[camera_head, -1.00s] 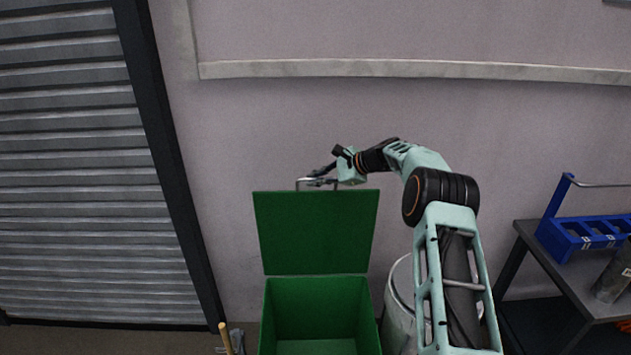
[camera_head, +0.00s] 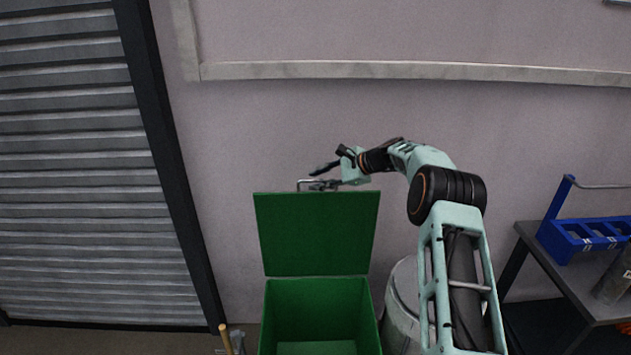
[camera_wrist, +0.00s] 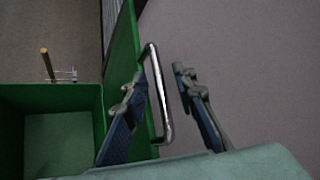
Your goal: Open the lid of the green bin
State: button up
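The green bin (camera_head: 318,300) stands against the wall, and its inside shows empty. Its green lid (camera_head: 316,235) stands upright at the back of the bin, swung open. The lid's metal handle (camera_head: 305,184) sticks up at the lid's top edge; it also shows in the wrist view (camera_wrist: 157,95). My gripper (camera_head: 322,178) is at the handle, above the lid. In the wrist view my gripper (camera_wrist: 160,110) has its two fingers spread apart, one on each side of the handle, with a gap between the handle and the right finger.
A grey drum (camera_head: 400,305) stands right of the bin, partly behind my arm. A dark table (camera_head: 560,270) with a blue caddy (camera_head: 590,235) is at the right. A wooden-handled tool (camera_head: 225,338) stands left of the bin. A shutter (camera_head: 90,180) fills the left.

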jog(key=v, duration=1.1)
